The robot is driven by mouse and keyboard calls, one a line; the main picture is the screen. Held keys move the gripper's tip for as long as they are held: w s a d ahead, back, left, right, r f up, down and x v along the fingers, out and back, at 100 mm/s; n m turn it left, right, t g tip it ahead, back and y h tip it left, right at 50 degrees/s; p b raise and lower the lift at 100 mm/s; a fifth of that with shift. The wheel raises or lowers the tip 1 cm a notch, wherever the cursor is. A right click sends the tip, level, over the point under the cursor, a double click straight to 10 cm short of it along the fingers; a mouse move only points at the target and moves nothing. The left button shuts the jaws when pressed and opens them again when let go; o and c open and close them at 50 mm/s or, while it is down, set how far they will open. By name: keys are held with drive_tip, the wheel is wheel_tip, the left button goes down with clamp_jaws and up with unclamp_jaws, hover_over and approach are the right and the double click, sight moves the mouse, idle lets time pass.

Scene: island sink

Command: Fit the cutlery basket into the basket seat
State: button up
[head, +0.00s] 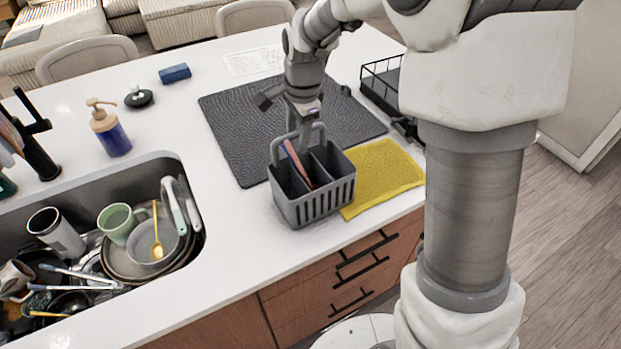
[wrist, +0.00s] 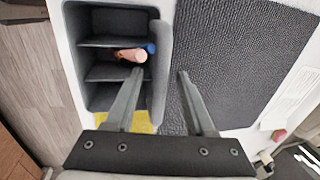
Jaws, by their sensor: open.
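The grey cutlery basket (head: 315,200) stands upright on the white counter near its front edge, with a loop handle and open compartments. Two slim items, one pinkish (head: 296,160) and one blue, stand in it. In the wrist view the basket (wrist: 112,20) is at upper left. My gripper (head: 304,125) is above the basket, pointing down at the handle. In the wrist view its fingers (wrist: 160,72) are apart, with the basket's handle edge seemingly between them; contact cannot be told. A black wire rack (head: 378,68) stands behind, partly hidden by my arm; the basket seat is not clearly visible.
A dark textured mat (head: 240,120) lies behind the basket and a yellow cloth (head: 385,175) lies to its right. The sink (head: 160,165) at left holds many dishes. A soap bottle (head: 108,128), black stopper (head: 139,97) and blue sponge (head: 174,73) stand on the counter.

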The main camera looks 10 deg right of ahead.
drive_tip(key=shift+w+a+f, duration=0.1)
drive_tip(key=shift+w+f, duration=0.1)
drive_tip(key=shift+f, duration=0.6)
drive_tip(key=shift+w+f, duration=0.15)
drive_tip(key=shift+f, duration=0.6)
clamp_jaws()
drive_tip(key=shift+r, duration=0.1)
